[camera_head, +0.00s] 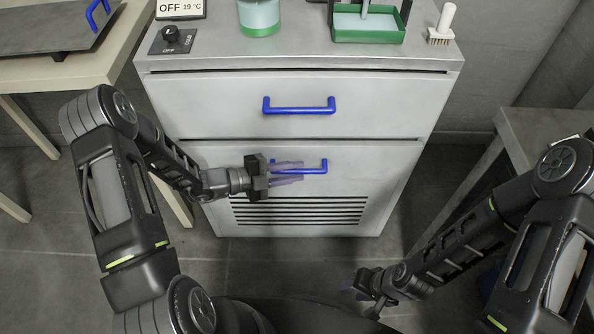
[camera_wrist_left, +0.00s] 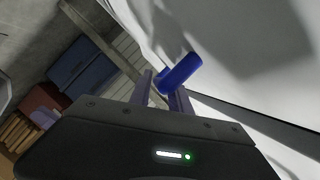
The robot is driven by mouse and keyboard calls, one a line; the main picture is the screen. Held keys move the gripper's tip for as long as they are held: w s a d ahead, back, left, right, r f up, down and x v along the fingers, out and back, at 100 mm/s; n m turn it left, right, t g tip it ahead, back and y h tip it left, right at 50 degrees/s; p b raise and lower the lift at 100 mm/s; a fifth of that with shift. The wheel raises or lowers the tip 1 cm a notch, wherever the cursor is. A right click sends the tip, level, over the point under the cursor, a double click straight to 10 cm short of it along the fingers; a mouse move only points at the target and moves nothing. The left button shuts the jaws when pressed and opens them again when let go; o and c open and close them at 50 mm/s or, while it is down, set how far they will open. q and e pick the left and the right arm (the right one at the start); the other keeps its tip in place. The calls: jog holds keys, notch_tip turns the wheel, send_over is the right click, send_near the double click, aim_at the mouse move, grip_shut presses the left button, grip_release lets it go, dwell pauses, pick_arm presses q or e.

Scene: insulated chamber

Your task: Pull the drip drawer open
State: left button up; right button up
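A pale metal cabinet has an upper drawer (camera_head: 210,105) and a lower drawer (camera_head: 380,165), each with a blue bar handle; both look shut. No label shows which is the drip drawer. My left gripper (camera_head: 287,172) is at the left part of the lower handle (camera_head: 315,168), its fingers apart. In the left wrist view the blue handle (camera_wrist_left: 180,74) lies at the fingertips (camera_wrist_left: 162,92), overlapping the right finger; I cannot tell whether they touch. My right gripper (camera_head: 362,287) hangs low over the floor, away from the cabinet; its finger state is unclear.
On the cabinet top are a knob box (camera_head: 172,40), a display reading OFF 19 °C (camera_head: 180,8), a jar (camera_head: 259,18), a green tray (camera_head: 368,37) and a brush (camera_head: 442,25). Tables stand left (camera_head: 70,75) and right (camera_head: 520,130). Floor before the cabinet is clear.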

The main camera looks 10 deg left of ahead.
pick_arm(q)
jog(key=shift+w+d+f, duration=0.15)
jog(key=shift+w+d, duration=0.15)
jog(key=shift+d, duration=0.15)
grip_shut()
dwell(1.1)
